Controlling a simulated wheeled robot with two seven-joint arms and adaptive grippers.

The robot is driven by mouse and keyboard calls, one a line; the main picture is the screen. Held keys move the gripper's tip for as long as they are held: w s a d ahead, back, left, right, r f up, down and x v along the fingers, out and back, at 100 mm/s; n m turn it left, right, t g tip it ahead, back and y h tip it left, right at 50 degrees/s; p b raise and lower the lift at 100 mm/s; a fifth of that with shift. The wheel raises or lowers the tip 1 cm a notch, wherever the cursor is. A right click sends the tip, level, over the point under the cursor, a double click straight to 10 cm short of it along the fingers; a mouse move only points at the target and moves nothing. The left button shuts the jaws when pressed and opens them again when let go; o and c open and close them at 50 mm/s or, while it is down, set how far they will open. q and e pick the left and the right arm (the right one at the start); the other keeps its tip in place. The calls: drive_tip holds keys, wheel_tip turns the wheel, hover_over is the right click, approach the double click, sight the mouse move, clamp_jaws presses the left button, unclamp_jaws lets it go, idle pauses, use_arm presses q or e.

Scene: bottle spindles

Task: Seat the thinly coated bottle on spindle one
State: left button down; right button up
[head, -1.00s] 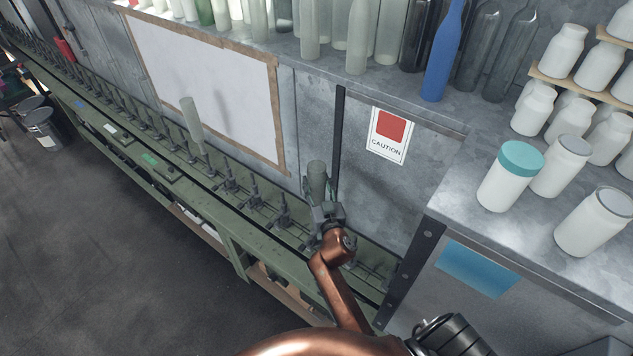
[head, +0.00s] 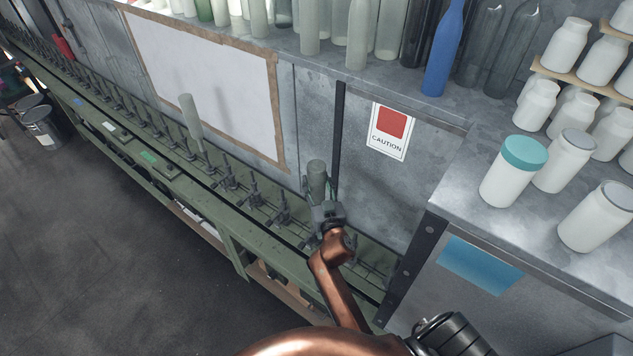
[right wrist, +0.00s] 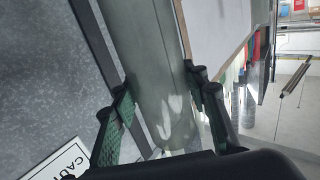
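A pale grey-green bottle (head: 317,176) stands nearly upright by the line of spindles (head: 255,190) in the head view. My right gripper (head: 322,198) has a finger on each side of it and appears shut on it. In the right wrist view the bottle (right wrist: 155,80) runs between the green-padded fingers of this gripper (right wrist: 165,105). The bottle's lower end is hidden behind the gripper, so I cannot tell whether it is on a spindle. A similar pale bottle (head: 191,122) stands over the line farther left. My left gripper is out of view.
A grey wall with a white board (head: 205,75) and a caution sign (head: 390,131) rises behind the line. A shelf above holds several bottles, one blue (head: 443,50). White jars, one teal-lidded (head: 513,170), stand on the right counter (head: 470,205).

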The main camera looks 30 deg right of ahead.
sight(316, 166)
drive_tip(key=o, duration=0.5)
drive_tip(key=shift+r, duration=0.1)
drive_tip(key=shift+c, duration=0.2)
drive_tip(key=shift+o, duration=0.3)
wheel_tip(316, 166, up, 10)
